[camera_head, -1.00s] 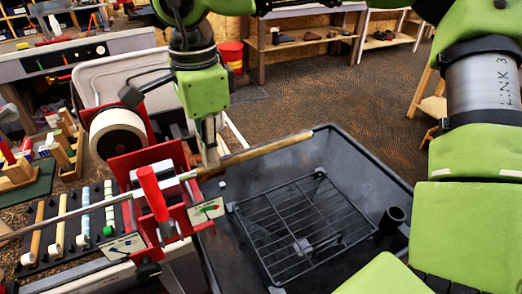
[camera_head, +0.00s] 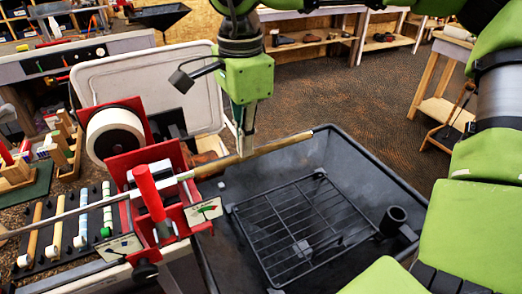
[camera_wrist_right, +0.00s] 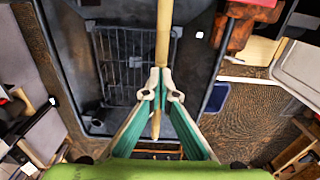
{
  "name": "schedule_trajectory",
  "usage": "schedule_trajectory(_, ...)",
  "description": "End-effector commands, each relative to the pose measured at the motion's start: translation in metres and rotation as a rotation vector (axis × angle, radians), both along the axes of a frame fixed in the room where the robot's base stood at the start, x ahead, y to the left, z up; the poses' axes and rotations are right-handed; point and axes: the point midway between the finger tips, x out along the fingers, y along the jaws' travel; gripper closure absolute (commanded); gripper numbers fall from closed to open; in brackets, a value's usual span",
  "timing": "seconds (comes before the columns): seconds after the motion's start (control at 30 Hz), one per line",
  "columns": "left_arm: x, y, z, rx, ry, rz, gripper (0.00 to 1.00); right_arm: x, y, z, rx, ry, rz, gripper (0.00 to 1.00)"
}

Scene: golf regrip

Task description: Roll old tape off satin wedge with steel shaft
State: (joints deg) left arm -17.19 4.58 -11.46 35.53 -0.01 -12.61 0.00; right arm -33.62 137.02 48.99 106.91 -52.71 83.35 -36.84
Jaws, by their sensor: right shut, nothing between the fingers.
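The club's steel shaft (camera_head: 85,210) runs in from the left edge and is held in a red vise (camera_head: 152,190). Its tan taped end (camera_head: 280,145) sticks out to the right over a dark tub; it also shows in the right wrist view (camera_wrist_right: 163,35). The wedge head is out of view. My right gripper (camera_head: 243,150) points down at the middle of the taped end, its fingertips closed. In the right wrist view its fingertips (camera_wrist_right: 160,88) overlap the tan end; whether they touch it is unclear. My left gripper is not in view.
The dark tub (camera_head: 370,165) with a wire rack (camera_head: 305,225) lies below the taped end. A white roll (camera_head: 115,135) stands behind the vise. Several grips or tubes lie on a dark rack (camera_head: 70,250) at the left. Open floor (camera_head: 340,95) lies behind the tub.

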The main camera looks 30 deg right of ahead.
Motion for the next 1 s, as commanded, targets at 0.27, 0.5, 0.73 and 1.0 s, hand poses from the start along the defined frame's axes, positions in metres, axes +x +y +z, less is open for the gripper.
schedule_trajectory(0.27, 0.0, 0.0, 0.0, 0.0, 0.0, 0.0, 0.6, -0.001, -0.007, -0.001, -0.001, 0.001, 0.001, 1.0)
schedule_trajectory(0.5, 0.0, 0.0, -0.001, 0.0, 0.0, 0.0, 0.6, -0.001, -0.013, 0.0, 0.0, 0.0, -0.001, 1.0)
schedule_trajectory(0.73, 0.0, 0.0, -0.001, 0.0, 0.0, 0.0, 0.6, -0.004, -0.039, 0.0, 0.0, -0.002, -0.002, 1.0)
schedule_trajectory(1.0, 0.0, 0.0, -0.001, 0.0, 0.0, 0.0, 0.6, -0.006, -0.051, 0.0, -0.002, 0.0, 0.001, 1.0)
